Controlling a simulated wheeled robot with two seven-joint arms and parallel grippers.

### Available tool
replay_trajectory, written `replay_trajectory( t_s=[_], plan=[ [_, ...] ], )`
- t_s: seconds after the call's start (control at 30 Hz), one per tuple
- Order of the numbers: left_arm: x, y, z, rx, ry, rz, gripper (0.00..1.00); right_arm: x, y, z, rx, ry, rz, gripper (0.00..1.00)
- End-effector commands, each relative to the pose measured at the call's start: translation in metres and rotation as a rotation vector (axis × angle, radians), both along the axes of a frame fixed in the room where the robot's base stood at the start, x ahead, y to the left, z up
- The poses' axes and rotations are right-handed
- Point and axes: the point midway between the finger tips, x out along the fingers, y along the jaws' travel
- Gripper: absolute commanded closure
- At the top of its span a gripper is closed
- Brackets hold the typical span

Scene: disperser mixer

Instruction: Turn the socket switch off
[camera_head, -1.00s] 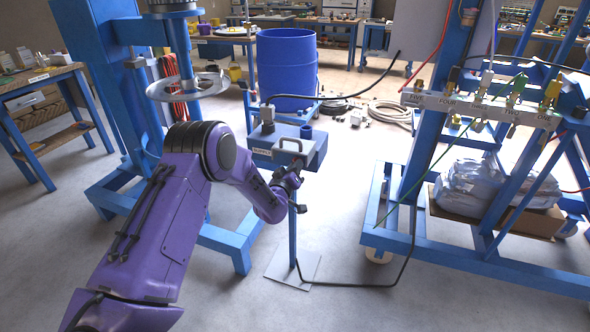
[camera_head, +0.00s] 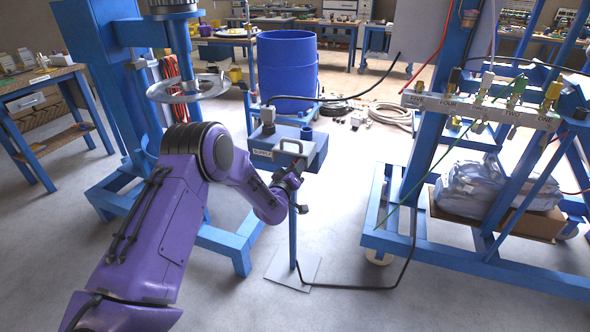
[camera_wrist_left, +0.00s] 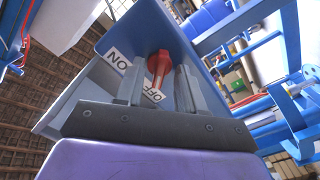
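The socket box (camera_head: 312,151) is a blue and grey box on a blue post, with a label and a grey handle on its front. In the left wrist view its recessed face shows a red switch (camera_wrist_left: 159,67), an ON label (camera_wrist_left: 117,60) and an OFF label (camera_wrist_left: 153,95). The switch's stem reaches down toward the OFF label. My left gripper (camera_wrist_left: 160,88) is close to this face, its two fingers apart on either side of the switch. I cannot tell whether either finger touches it. In the head view my left gripper (camera_head: 292,178) is at the box's front lower side. My right gripper is not in view.
A blue mixer frame (camera_head: 222,238) stands to the left, and a blue rack (camera_head: 384,243) with hoses and numbered valves stands to the right. A blue barrel (camera_head: 287,70) is behind the box. A black cable (camera_head: 345,287) runs along the floor from the post.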

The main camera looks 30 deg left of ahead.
Motion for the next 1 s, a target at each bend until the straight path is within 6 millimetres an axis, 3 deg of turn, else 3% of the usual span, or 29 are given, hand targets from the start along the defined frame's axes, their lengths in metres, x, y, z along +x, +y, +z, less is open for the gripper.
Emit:
replay_trajectory(
  t_s=[0.17, 0.4, 0.6, 1.0],
  plan=[
    [-0.010, -0.003, 0.000, 0.001, 0.002, -0.001, 0.62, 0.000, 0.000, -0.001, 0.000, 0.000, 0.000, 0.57],
    [-0.064, -0.016, -0.002, -0.001, 0.002, -0.002, 0.62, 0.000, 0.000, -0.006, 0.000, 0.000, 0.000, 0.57],
    [-0.097, -0.023, -0.001, 0.000, 0.000, 0.000, 0.62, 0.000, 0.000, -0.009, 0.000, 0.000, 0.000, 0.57],
    [-0.103, -0.024, 0.000, 0.000, 0.000, 0.000, 0.62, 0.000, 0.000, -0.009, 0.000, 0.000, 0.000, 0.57]
  ],
)
